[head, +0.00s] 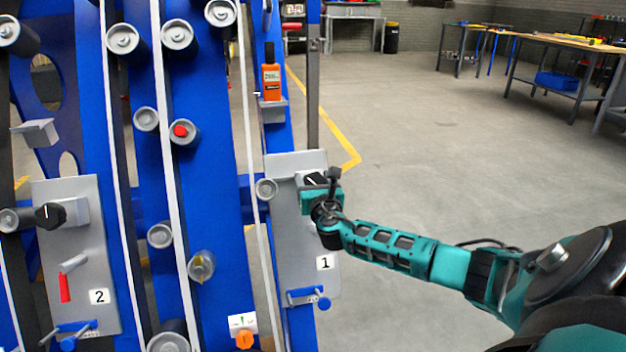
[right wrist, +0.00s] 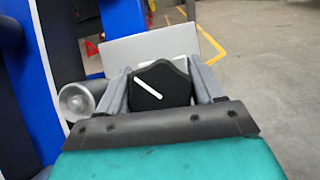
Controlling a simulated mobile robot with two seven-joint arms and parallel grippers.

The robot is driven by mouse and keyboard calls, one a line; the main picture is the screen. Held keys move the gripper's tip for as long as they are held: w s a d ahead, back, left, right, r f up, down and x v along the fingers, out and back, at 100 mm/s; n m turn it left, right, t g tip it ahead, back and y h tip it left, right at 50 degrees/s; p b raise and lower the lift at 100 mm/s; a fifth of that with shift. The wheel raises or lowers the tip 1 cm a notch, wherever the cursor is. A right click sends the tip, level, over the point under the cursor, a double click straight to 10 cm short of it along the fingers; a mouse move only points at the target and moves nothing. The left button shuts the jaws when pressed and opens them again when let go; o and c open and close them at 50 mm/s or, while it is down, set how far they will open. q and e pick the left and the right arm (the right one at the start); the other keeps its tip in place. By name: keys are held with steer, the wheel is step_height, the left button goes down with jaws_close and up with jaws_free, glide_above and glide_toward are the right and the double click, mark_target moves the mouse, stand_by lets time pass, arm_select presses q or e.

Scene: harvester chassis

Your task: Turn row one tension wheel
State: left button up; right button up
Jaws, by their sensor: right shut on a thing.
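The row one tension wheel (right wrist: 158,86) is a black knob with a white pointer line. It sits on the grey panel marked 1 (head: 290,235) in the head view. My right gripper (head: 318,184) reaches in from the right and is shut on this wheel, one finger on each side of it. In the right wrist view the white line slants from upper left to lower right. In the head view my gripper and wrist partly hide the wheel. My left gripper is not in view.
A second grey panel marked 2 (head: 75,270) with its own black knob (head: 50,215) is at the left. Blue chassis rails with several rollers fill the left side. An orange bottle (head: 271,82) stands above panel 1. The floor at the right is open.

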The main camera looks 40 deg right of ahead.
steer(key=m+g+h, duration=0.1)
steer(key=m, duration=0.2)
steer(key=shift+m+h+p, duration=0.4)
steer(key=m+g+h+p, duration=0.1)
steer(key=m, duration=0.2)
steer(key=shift+s+d+g, duration=0.1)
steer(key=shift+g, duration=0.3)
steer(key=m+g, duration=0.1)
steer(key=m, duration=0.1)
steer(key=shift+m+h, duration=0.3)
steer(key=shift+m, duration=0.1)
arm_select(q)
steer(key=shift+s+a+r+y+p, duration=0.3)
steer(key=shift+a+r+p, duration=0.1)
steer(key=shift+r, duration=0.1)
arm_select(e)
steer(key=shift+s+d+f+m+g, duration=0.1)
steer(key=shift+m+g, duration=0.4)
steer(key=shift+m, duration=0.1)
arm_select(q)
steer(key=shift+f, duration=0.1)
arm_select(e)
steer(key=o, duration=1)
steer(key=shift+c, duration=0.2)
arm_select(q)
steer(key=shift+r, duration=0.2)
